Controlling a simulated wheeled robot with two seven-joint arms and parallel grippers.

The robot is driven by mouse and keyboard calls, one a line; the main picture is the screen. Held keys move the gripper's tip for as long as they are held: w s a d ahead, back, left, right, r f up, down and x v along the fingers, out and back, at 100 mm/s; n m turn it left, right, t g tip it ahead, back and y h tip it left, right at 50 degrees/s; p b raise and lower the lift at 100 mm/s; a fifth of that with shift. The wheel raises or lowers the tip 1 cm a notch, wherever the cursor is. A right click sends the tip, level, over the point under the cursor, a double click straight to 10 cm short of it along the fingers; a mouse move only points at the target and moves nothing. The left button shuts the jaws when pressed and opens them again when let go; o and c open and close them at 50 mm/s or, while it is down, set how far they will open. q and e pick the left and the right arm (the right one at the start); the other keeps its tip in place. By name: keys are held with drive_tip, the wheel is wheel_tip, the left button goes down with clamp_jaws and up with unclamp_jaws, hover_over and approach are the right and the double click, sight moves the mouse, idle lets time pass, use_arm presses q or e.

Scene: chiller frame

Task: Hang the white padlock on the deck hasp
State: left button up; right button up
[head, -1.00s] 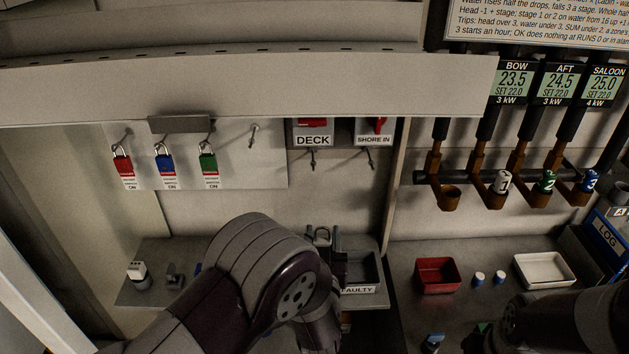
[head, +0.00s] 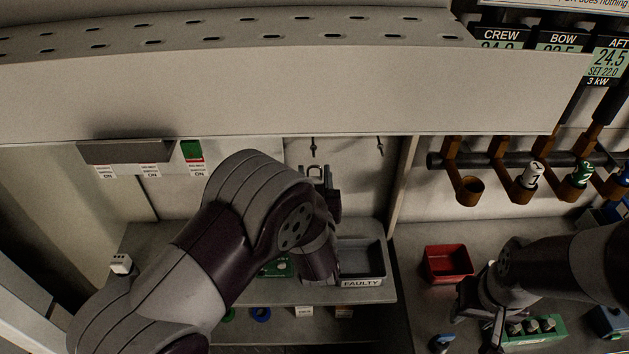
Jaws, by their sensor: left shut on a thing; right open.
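My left gripper (head: 325,193) is shut on a padlock (head: 317,173). The padlock's shackle points up above the fingers; its body is mostly hidden by the gripper, so its colour is hard to tell. The deck hasp (head: 313,147) hangs on the back wall just above the shackle in the picture. I cannot tell whether they touch; a small gap seems to show. The DECK label is hidden behind the overhead panel. My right gripper (head: 482,318) is open at the lower right, over the right counter.
The wide overhead panel (head: 280,95) hides the upper wall. Another hasp (head: 368,146) hangs to the right. The FAULTY tray (head: 362,282) stands on the shelf below. A red bin (head: 447,264) and a green block (head: 535,330) are near my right gripper. Brown valves line the right wall.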

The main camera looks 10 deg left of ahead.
use_arm(q)
drive_tip(key=f+b+x, duration=0.2)
drive_tip(key=b+x, duration=0.1)
drive_tip(key=x, duration=0.4)
drive_tip(key=shift+w, duration=0.25)
drive_tip(key=shift+a, duration=0.1)
idle(0.6)
drive_tip(key=o, duration=1.2)
drive_tip(key=shift+o, duration=0.2)
